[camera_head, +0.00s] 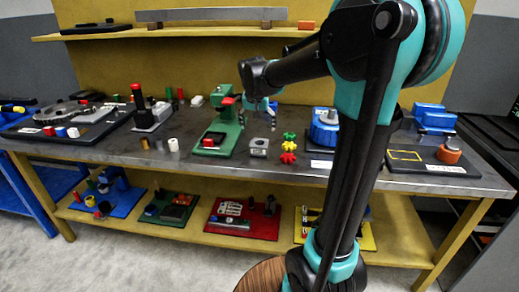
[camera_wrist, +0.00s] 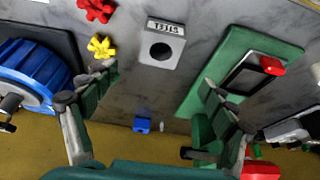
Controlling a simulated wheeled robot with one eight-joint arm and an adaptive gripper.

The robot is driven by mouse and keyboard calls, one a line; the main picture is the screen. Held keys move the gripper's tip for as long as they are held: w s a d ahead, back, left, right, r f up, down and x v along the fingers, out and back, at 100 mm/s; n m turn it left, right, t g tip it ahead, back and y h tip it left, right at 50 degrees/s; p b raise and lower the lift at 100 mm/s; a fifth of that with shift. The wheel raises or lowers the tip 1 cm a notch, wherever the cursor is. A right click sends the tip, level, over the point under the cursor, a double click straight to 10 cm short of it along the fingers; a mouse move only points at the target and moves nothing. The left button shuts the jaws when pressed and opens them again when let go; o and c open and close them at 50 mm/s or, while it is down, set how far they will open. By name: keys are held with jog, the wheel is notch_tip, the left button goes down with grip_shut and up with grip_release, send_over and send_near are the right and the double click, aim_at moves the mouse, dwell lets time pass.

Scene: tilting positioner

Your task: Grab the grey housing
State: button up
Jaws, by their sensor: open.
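The grey housing (camera_head: 259,147) is a small block with a round hole, on the grey metal table just right of the green fixture. In the wrist view the housing (camera_wrist: 162,46) shows its dark hole and a lettered face. It lies beyond my fingertips, roughly midway between them. My gripper (camera_wrist: 158,77) is open and empty, its two fingers spread wide.
The green fixture (camera_head: 218,136) with a red part stands left of the housing. Red and yellow star knobs (camera_wrist: 101,47) and a blue round device (camera_wrist: 32,72) stand on the other side. A small blue block (camera_wrist: 142,125) lies below in the wrist view. A yellow shelf (camera_head: 180,32) runs behind.

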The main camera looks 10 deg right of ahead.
aim_at(259, 143)
jog(key=x, duration=1.1)
jog(key=shift+f, duration=0.35)
jog(key=c, duration=1.8)
grip_shut()
jog(key=shift+r, duration=0.15)
